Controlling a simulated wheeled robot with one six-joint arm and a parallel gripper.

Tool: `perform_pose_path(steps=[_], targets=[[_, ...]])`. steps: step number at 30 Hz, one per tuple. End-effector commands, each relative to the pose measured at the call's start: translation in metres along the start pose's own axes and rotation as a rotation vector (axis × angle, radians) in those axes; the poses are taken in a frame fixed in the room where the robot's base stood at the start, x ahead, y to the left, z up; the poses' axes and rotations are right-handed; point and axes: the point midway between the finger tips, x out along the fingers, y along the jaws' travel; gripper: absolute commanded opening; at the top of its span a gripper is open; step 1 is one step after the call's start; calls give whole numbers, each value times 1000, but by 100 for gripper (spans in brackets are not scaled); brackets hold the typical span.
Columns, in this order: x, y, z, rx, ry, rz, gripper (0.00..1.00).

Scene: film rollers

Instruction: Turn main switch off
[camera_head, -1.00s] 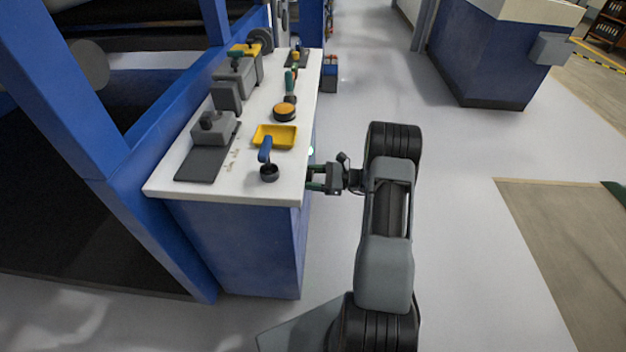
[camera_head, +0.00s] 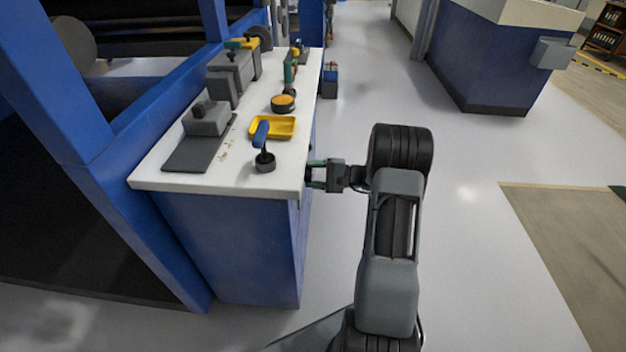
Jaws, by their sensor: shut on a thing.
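My gripper (camera_head: 315,175) is at the right side of the white-topped blue bench (camera_head: 250,245), just below the edge of the top. Its two green-and-dark fingers point left at the bench side. They are shut on a small dark part at the bench side, which I take to be the main switch (camera_head: 309,173). Most of the switch is hidden by the fingers and the bench edge, so its position cannot be read.
On the bench top are a yellow tray (camera_head: 285,134), a blue-handled tool in a dark cup (camera_head: 264,164), an orange-topped round tin (camera_head: 283,103) and grey machine blocks (camera_head: 206,120). A blue frame stands at left.

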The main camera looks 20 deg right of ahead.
Motion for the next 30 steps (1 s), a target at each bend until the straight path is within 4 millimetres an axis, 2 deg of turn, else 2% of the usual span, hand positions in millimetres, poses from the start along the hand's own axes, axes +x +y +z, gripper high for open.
perform_pose_path(steps=[12, 27, 28, 30], targets=[[0, 1, 0, -144, 1, -1, 30], [0, 0, 0, -160, 1, 0, 30], [0, 0, 0, -160, 1, 0, 55], [0, 0, 0, -159, 1, 0, 62]])
